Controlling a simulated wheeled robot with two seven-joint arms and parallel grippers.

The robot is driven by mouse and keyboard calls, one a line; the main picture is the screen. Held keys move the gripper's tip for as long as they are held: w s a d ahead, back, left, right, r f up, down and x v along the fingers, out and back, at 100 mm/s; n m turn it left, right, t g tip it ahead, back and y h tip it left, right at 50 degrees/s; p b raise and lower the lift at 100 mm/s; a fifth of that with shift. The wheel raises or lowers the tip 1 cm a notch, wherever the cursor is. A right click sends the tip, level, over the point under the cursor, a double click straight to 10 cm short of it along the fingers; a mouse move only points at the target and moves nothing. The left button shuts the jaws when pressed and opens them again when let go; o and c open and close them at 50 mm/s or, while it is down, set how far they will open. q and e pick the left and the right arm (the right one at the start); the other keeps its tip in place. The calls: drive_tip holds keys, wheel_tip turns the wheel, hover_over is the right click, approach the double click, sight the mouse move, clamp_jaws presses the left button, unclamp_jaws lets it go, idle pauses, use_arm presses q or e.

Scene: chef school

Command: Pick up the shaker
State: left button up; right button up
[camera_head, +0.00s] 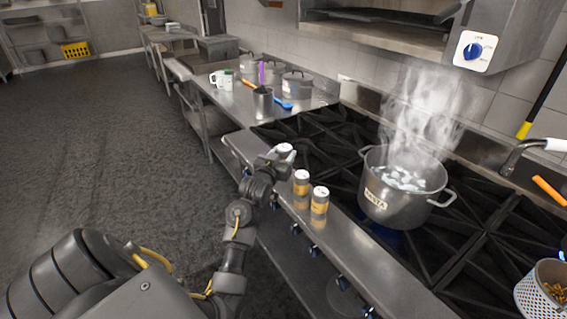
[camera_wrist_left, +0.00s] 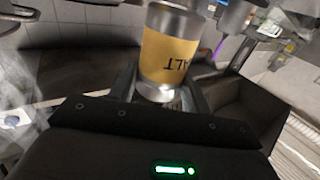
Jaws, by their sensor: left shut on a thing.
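A shaker with a yellow label and metal ends fills the upper middle of the left wrist view (camera_wrist_left: 168,50). Two more shakers with white tops and yellow-brown labels stand upright on the steel front ledge, one nearer the gripper (camera_head: 301,183) and one further right (camera_head: 319,201). My right gripper is not in view.
A steaming pot (camera_head: 400,190) stands on the black stove grates (camera_head: 310,137) to the right. A perforated basket (camera_head: 543,292) is at the lower right. A steel counter (camera_head: 235,103) behind holds pots, a mug and utensils. Open floor lies to the left.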

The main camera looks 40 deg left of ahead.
use_arm(q)
drive_tip(key=s+d+r+p, duration=0.3)
drive_tip(key=s+d+r, duration=0.2)
drive_tip(key=s+r, duration=0.3)
drive_tip(key=shift+d+r, duration=0.35)
drive_tip(key=shift+r, duration=0.6)
drive_tip(key=shift+w+f, duration=0.1)
